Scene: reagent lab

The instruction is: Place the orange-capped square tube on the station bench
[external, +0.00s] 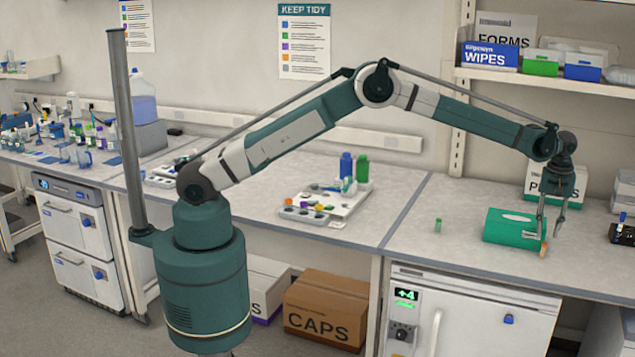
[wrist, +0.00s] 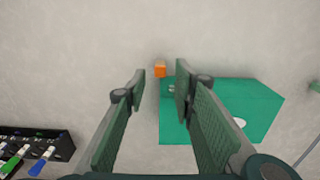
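The orange-capped square tube (external: 543,250) is a small orange shape on the right-hand bench, near the front right corner of a green box. In the wrist view its square orange top (wrist: 160,69) shows in the gap between my fingertips. Its lower part is hard to make out. My gripper (external: 550,231) points down over the bench beside the box, with its fingertips close to the tube. In the wrist view the two fingers (wrist: 160,73) are apart, with the tube seen between them and no finger visibly pressing on it.
The green box (external: 508,227), with a pale oval on top, stands beside the fingers. A small green tube (external: 438,226) stands left of the box. A tray (external: 345,207) with bottles is further left. Bench between is clear.

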